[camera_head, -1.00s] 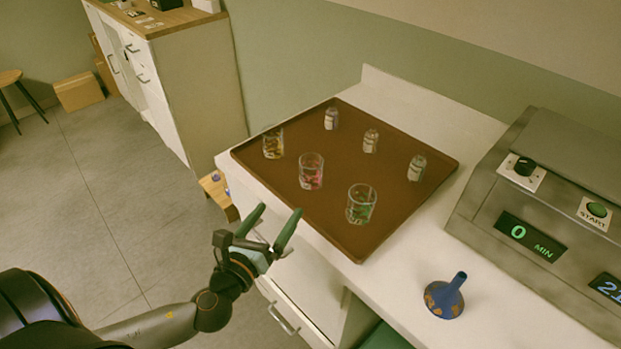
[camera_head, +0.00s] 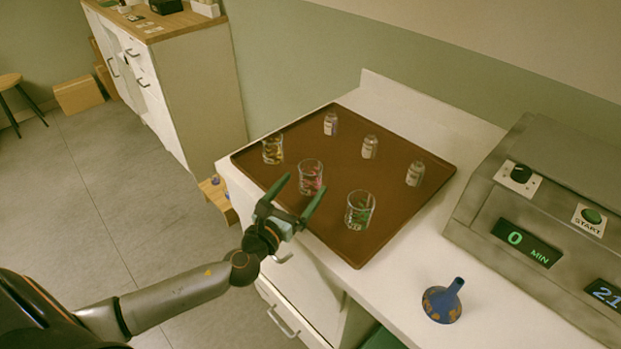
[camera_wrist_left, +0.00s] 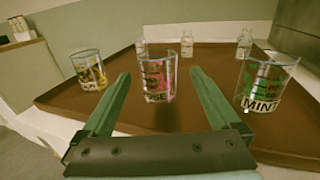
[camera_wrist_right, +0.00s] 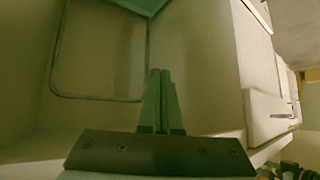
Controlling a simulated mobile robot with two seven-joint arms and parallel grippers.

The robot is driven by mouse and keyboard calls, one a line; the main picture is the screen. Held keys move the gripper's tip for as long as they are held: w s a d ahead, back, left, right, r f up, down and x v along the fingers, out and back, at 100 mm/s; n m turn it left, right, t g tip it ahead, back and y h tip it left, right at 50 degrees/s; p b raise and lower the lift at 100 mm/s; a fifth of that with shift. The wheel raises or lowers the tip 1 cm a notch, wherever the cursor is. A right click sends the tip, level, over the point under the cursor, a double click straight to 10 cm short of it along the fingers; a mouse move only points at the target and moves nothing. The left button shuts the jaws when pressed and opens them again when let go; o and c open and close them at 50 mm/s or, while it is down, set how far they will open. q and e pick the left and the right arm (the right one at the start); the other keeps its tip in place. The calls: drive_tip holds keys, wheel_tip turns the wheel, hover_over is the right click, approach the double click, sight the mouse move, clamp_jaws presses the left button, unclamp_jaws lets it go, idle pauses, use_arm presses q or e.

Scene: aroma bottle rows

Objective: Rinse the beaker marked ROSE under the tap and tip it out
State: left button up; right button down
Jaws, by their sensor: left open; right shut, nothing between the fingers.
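The beaker marked ROSE (camera_head: 311,174), clear glass with pink marking, stands upright on the brown tray (camera_head: 262,182), in the middle of the front row. No tap is in view.
A green beaker marked MINT (camera_head: 359,211) stands right of ROSE, and a yellow beaker (camera_head: 273,149) left. Small bottles (camera_head: 370,147) stand behind. A blue funnel (camera_head: 442,302) sits on the white counter, beside a grey machine (camera_head: 560,215) with a display.

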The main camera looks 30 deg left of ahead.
sight(305, 177)
use_arm(q)
drive_tip(key=w, duration=0.4)
drive_tip(key=shift+a, duration=0.15)
drive_tip(key=shift+c, duration=0.2)
drive_tip(key=c, duration=1.4)
drive_tip(key=shift+r, duration=0.15)
drive_tip(key=shift+r+p, duration=0.3)
drive_tip(key=r+p, duration=0.1)
drive_tip(key=r, duration=0.2)
drive_tip(key=shift+s+d+r+p, duration=0.2)
drive_tip(key=shift+s+p, duration=0.15)
drive_tip(key=s+d+r+p, duration=0.1)
drive_tip(key=s+d+r, duration=0.2)
drive_tip(key=s, duration=0.3)
drive_tip(key=s+d+r+p, duration=0.1)
drive_tip(key=s+d+r, duration=0.2)
drive_tip(key=s+r, duration=0.2)
drive_tip(key=shift+s+d, duration=0.2)
drive_tip(key=shift+s, duration=0.35)
